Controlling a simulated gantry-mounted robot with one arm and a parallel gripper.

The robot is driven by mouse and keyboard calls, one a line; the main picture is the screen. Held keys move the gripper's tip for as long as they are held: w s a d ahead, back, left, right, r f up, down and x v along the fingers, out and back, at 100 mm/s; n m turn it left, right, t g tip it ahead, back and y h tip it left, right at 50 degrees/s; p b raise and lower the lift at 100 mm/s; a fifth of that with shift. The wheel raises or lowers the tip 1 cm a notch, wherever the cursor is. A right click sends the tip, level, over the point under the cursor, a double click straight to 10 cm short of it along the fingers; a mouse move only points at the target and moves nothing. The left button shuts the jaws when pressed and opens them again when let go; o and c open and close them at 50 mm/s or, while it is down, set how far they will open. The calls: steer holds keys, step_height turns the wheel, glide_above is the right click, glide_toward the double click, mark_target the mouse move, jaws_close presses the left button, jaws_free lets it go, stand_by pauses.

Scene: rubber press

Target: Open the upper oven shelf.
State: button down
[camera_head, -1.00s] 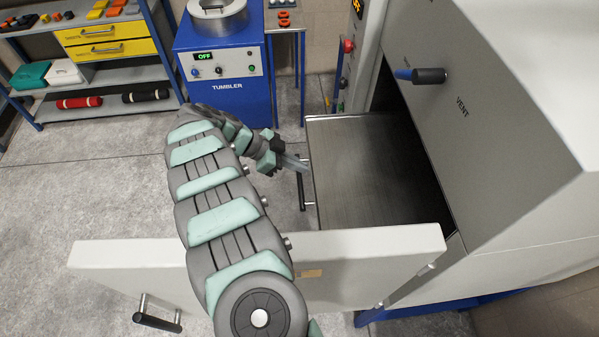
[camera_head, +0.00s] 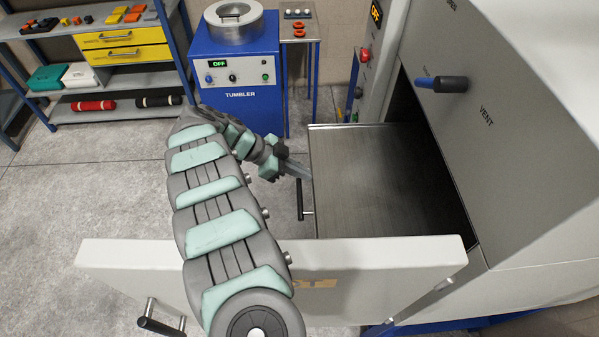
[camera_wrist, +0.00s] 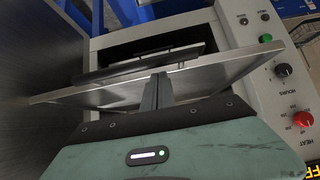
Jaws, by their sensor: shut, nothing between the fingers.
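A flat metal oven shelf (camera_head: 375,180) is slid partway out of the dark oven opening. Its black handle bar (camera_head: 300,199) is at its left edge. My gripper (camera_head: 307,172) is at that edge, close to the handle's far end, with its fingers together and empty. In the wrist view the shut fingers (camera_wrist: 158,92) reach the bright shelf edge (camera_wrist: 225,72), beside the dark handle bar (camera_wrist: 135,66). Whether the fingertips are hooked behind the handle is hard to tell. No second shelf can be made out in the head view.
The white oven door (camera_head: 400,275) stands open in the foreground, under my arm. The blue tumbler (camera_head: 237,85) stands beyond the shelf, and a storage rack (camera_head: 120,110) is at the upper left. Bare floor (camera_head: 90,200) lies left of my arm.

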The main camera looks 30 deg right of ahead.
steer(key=shift+s+d+r, duration=0.3)
steer(key=shift+d+r, duration=0.05)
steer(key=shift+d, duration=0.15)
steer(key=shift+s+d+r, duration=0.25)
steer(key=shift+d+r, duration=0.1)
steer(key=shift+d, duration=0.15)
steer(key=shift+r, duration=0.2)
steer(key=b+v, duration=0.2)
steer(key=v, duration=0.7)
steer(key=shift+a, duration=0.15)
steer(key=shift+r, duration=0.1)
